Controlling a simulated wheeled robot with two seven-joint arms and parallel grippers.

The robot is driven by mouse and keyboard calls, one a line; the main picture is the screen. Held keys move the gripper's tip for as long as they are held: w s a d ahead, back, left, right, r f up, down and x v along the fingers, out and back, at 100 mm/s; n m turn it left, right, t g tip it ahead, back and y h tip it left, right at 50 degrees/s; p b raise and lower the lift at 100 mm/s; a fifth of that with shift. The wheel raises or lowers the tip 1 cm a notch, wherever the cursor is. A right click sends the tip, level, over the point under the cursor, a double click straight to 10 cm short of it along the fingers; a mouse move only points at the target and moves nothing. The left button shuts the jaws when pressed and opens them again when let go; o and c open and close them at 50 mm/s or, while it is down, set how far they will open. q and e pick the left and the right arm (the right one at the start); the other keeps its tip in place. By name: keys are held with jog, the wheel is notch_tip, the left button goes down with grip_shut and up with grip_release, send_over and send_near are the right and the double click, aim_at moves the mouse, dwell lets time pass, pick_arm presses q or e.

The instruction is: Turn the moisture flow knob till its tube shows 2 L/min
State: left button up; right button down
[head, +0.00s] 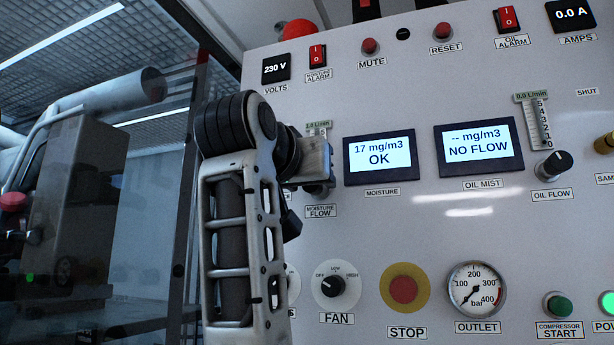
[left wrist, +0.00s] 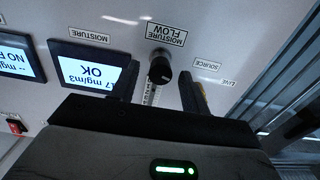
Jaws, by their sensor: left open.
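The moisture flow knob (left wrist: 161,68) is black and shows upside down in the left wrist view, by its MOISTURE FLOW label (left wrist: 166,34). My left gripper (left wrist: 157,84) is open, with one finger on each side of the knob; I cannot tell whether they touch it. In the head view my left gripper (head: 322,165) covers most of the knob and tube. The top of the moisture flow tube (head: 318,127) shows above it, with a small readout that seems to say 1.0 L/min. The float is hidden.
The moisture display (head: 380,158) reads 17 mg/m3 OK. To its right are the oil mist display (head: 479,148), reading NO FLOW, and the oil flow knob (head: 553,164). Below are the fan knob (head: 334,286), red stop button (head: 404,290) and outlet gauge (head: 477,289).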

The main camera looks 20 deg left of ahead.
pick_arm(q)
jog(key=c, duration=1)
jog(key=shift+n, duration=0.3)
jog(key=n, duration=0.9)
jog(key=shift+a, duration=0.1)
jog(key=o, duration=1)
